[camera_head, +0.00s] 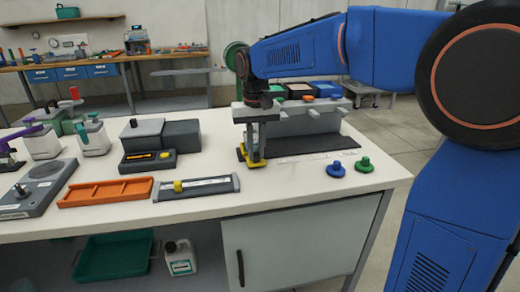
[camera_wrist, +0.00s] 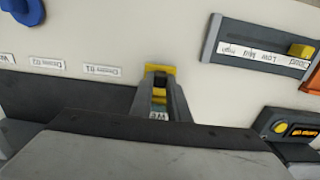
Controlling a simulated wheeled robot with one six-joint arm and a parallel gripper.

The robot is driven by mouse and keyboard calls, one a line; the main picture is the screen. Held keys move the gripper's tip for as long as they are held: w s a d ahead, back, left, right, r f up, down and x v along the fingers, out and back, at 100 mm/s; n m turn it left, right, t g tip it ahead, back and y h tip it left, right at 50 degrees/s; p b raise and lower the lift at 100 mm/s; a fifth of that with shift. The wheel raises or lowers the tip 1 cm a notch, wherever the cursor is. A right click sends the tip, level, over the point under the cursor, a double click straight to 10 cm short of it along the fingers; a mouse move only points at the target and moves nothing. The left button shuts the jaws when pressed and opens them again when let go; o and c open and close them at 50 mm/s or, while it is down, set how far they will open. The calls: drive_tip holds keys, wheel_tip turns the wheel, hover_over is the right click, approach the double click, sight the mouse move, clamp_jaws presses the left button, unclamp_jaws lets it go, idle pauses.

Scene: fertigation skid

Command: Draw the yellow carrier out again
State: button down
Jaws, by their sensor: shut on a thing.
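The yellow carrier (camera_head: 252,163) is at the left front end of the grey manifold block (camera_head: 318,124), low at the bench top. My gripper (camera_head: 257,150) reaches down over it from above and is shut on it. In the wrist view, my gripper (camera_wrist: 160,92) shows two grey fingers with the yellow carrier (camera_wrist: 160,69) at their tips. A small white label lies between the fingers. How far the carrier sits inside the block is hidden by my gripper.
A slider panel (camera_head: 205,187) with a yellow knob and an orange tray (camera_head: 105,192) lie to the left. A grey box with a display (camera_head: 148,161) stands behind them. Blue (camera_head: 336,168) and green (camera_head: 364,165) knobs lie to the right. The bench in front of the carrier is clear.

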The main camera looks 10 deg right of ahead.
drive_tip(key=shift+a, duration=0.2)
drive_tip(key=c, duration=1.7)
unclamp_jaws()
drive_tip(key=shift+a, duration=0.15)
drive_tip(key=shift+r, duration=0.15)
wheel_tip(320, 180, up, 17)
drive_tip(key=shift+r, duration=0.1)
drive_tip(key=s+d+f+t, duration=0.2)
drive_tip(key=s+d+f, duration=0.7)
drive_tip(key=s+d, duration=0.45)
drive_tip(key=s+d+f+t, duration=0.1)
drive_tip(key=s+f, duration=0.4)
drive_tip(key=s+d+f+t, duration=0.1)
drive_tip(key=s+d+f, duration=0.1)
drive_tip(key=s+f, duration=0.3)
drive_tip(key=s+d+f, duration=0.1)
drive_tip(key=s+f, duration=0.5)
drive_tip(key=f, duration=0.1)
drive_tip(key=shift+d+t, duration=0.25)
drive_tip(key=shift+t, duration=0.15)
